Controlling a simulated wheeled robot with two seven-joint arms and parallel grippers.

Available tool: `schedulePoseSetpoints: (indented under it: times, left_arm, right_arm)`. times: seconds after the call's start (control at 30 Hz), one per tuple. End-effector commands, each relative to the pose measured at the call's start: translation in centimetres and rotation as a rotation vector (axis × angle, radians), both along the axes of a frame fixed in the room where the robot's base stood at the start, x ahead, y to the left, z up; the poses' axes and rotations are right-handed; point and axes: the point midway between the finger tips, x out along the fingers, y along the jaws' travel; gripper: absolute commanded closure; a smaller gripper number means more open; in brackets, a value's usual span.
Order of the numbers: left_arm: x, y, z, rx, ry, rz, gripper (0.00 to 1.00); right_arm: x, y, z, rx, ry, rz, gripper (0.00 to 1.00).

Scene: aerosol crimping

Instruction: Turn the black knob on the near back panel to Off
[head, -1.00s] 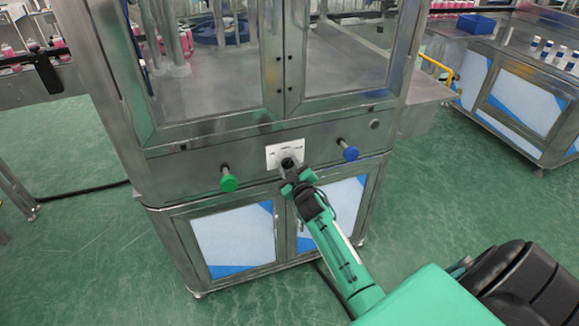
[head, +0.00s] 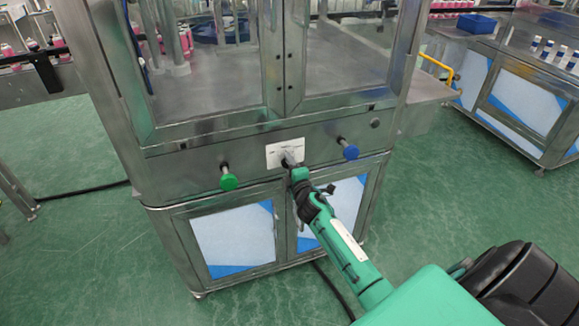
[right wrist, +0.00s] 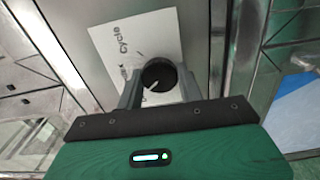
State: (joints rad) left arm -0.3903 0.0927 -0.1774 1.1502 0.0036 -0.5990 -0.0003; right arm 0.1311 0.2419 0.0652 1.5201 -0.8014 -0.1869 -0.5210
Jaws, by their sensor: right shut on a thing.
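The black knob (right wrist: 159,76) sits on a white label plate (right wrist: 135,38) on the steel panel. In the right wrist view its white pointer line runs toward the lower left of the picture, and the word "Cycle" is readable on the plate. My right gripper (right wrist: 160,92) is shut on the knob, one finger at each side. In the head view the right gripper (head: 291,166) is at the label plate (head: 285,152), and the knob is mostly hidden there. My left gripper is not in view.
Cabinet doors (head: 233,241) are below, glass doors above. Green floor (head: 95,240) is open around the machine.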

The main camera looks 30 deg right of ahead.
Motion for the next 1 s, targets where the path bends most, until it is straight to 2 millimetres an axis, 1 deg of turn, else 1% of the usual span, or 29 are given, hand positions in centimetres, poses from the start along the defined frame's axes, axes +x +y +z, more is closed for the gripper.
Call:
schedulePoseSetpoints:
  times: [0.2,0.4,0.67,1.0]
  left_arm:
    - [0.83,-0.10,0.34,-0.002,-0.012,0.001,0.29]
    - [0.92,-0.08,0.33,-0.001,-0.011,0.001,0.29]
    - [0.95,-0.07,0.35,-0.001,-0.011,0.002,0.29]
    - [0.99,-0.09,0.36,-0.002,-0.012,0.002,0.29]
  right_arm:
    - [-0.01,0.07,-0.09,-0.130,0.032,0.002,0.86]
    - [-0.03,0.06,-0.10,-0.200,0.049,0.002,0.86]
    - [-0.03,0.04,-0.12,-0.234,0.057,0.001,0.86]
    - [-0.03,0.04,-0.14,-0.235,0.059,0.001,0.86]
